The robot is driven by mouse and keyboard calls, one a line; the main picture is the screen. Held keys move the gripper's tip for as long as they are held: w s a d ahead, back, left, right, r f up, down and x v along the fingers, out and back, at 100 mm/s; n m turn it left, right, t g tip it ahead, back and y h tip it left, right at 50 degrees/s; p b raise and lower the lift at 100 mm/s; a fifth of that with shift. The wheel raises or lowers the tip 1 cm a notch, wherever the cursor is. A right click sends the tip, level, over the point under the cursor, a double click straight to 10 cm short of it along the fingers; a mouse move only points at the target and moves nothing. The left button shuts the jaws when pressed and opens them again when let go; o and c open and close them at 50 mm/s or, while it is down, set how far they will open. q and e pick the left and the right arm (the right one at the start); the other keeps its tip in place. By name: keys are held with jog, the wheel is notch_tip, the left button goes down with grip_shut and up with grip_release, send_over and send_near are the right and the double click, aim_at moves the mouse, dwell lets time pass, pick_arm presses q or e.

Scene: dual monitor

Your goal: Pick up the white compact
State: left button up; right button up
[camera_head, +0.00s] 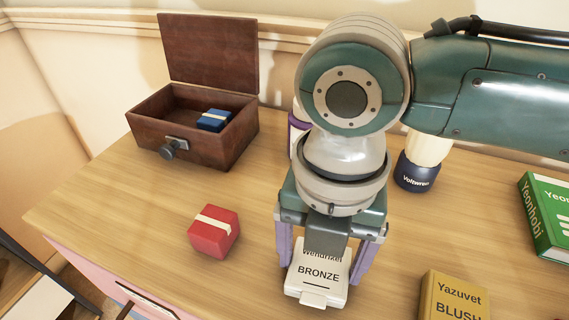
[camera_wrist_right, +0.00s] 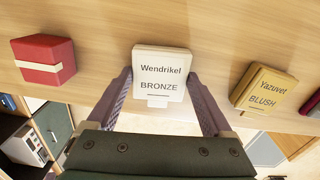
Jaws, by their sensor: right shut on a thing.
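The white compact (camera_head: 318,276) is labelled "Wendrikel BRONZE" and is near the front middle of the table in the head view. My right gripper (camera_head: 323,262) points down over it, with one purple finger on each side, and is shut on it. In the right wrist view the compact (camera_wrist_right: 161,72) sits between the fingertips, its label facing the camera. I cannot tell whether it is touching the table. In the head view the gripper palm hides its far edge. My left gripper is in neither view.
A red box (camera_head: 213,232) with a cream band is left of the compact. A yellow "Yazuvet BLUSH" compact (camera_head: 452,298) is to its right. Behind are an open wooden box (camera_head: 190,152) holding a blue box (camera_head: 214,120), a dark-blue jar (camera_head: 417,176) and a green box (camera_head: 545,215).

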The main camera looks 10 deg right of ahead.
jog(key=c, duration=0.6)
